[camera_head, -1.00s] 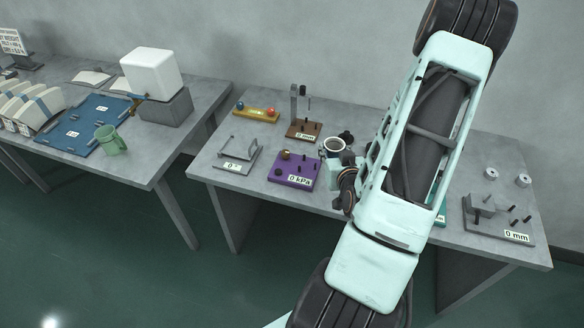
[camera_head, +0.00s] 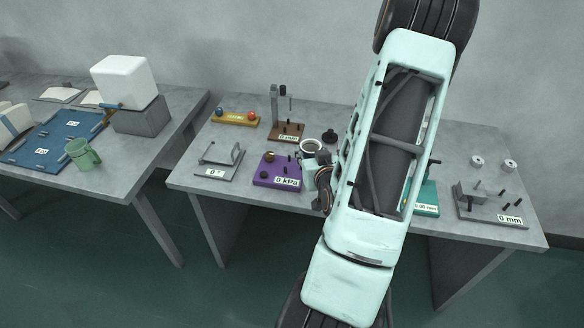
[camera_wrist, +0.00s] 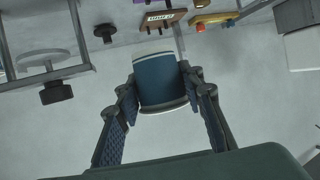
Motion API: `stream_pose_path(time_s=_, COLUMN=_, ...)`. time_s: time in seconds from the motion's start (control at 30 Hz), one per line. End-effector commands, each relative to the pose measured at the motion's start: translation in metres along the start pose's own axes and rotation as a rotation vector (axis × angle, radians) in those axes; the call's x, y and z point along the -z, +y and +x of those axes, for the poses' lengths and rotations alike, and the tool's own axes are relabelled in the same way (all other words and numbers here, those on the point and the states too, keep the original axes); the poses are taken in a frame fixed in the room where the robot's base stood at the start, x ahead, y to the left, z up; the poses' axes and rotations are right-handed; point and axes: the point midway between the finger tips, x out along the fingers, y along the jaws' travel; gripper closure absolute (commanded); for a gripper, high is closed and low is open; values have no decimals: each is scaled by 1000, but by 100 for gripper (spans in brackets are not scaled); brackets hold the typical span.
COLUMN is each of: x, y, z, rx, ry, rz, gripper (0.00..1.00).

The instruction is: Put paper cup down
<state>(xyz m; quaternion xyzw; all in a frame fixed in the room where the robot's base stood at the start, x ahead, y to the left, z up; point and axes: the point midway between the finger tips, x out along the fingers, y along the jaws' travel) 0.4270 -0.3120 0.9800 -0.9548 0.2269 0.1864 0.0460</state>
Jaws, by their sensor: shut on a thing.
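The paper cup (camera_wrist: 158,84) is blue with a pale band at one end and a pale rim at the other. In the wrist view it sits between the two fingers of my gripper (camera_wrist: 159,80), which is shut on its sides. In the head view the cup (camera_head: 311,146) shows a white rim and a dark inside, roughly upright, over the middle of the grey table (camera_head: 240,150). My gripper (camera_head: 312,172) is partly hidden by my arm there. I cannot tell whether the cup's base touches the table.
A purple kPa device (camera_head: 275,180) stands left of the cup, and a brown mm stand (camera_head: 288,137) is behind it. A grey fixture (camera_head: 218,160) and a yellow bar (camera_head: 232,118) lie farther left. A teal device (camera_head: 428,198) and another mm gauge (camera_head: 480,205) are on the right.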

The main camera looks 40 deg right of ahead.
Motion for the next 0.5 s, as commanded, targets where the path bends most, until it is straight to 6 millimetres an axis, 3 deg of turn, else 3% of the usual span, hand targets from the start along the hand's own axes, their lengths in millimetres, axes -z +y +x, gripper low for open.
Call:
stream_pose_path(time_s=0.37, x=-7, y=-5, z=9, rx=-4, ry=1, rz=-5, gripper=76)
stream_pose_path(time_s=0.5, x=-8, y=-14, z=38, rx=0, ry=-1, rz=-2, gripper=76)
